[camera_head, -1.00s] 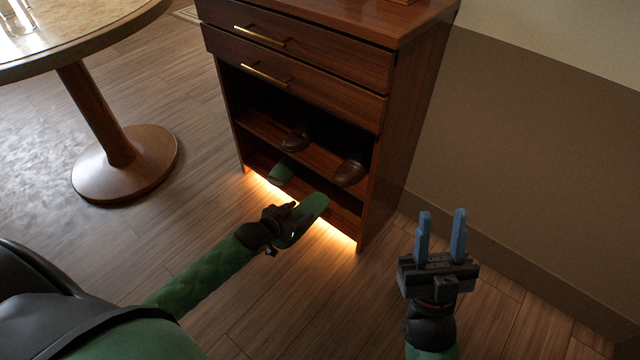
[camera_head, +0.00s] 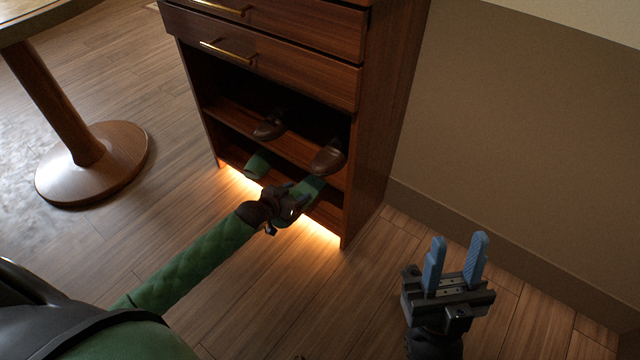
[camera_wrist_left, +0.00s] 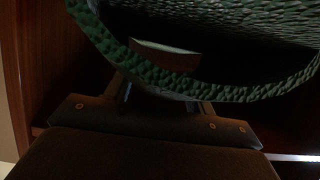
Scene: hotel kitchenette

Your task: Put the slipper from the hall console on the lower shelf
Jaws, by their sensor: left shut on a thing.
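A green slipper (camera_head: 308,187) is held by my left gripper (camera_head: 290,198) at the front of the console's lower shelf. In the left wrist view the slipper (camera_wrist_left: 200,92) fills the upper part, and the jaws are shut on its edge. Its far end reaches into the lower opening; whether it touches the shelf I cannot tell. A second green slipper (camera_head: 259,164) lies on the lower shelf to the left. The hall console (camera_head: 372,150) is dark reddish wood. My right gripper (camera_head: 456,262) is open and empty, over the floor to the right.
Two brown shoes, one on the left (camera_head: 270,126) and one on the right (camera_head: 327,157), stand on the upper shelf above the slippers. A round table's pedestal (camera_head: 92,165) stands at left. The wall (camera_head: 500,130) is at right.

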